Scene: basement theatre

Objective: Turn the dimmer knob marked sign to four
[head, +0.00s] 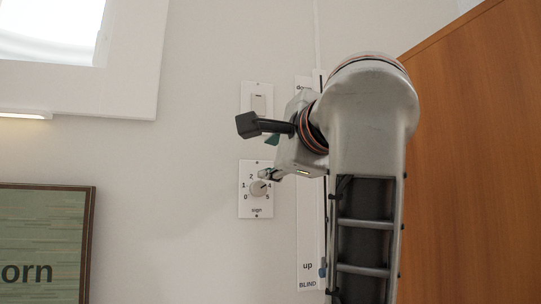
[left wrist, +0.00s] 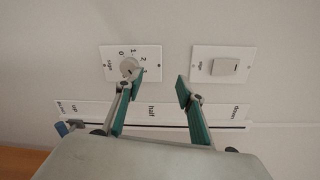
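The dimmer knob (head: 258,189) is a round grey knob on a white wall plate (head: 246,211) marked "sign", with numbers around it. Its mark seems to point right, near the 4; the 3 is hidden by a fingertip. My left gripper (head: 269,157) is open and empty. One finger is at the knob's upper right edge, and the other is up near the switch above. In the left wrist view the knob (left wrist: 129,68) is just beyond one finger of the open gripper (left wrist: 158,88). I cannot tell whether that finger touches the knob. My right gripper is out of view.
A white switch plate (head: 247,100) is just above the dimmer. A vertical blind slider strip (head: 308,240), marked "up" and "BLIND", runs right of it, partly behind my arm. A wooden panel (head: 480,150) stands at right. A framed picture (head: 91,240) hangs lower left.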

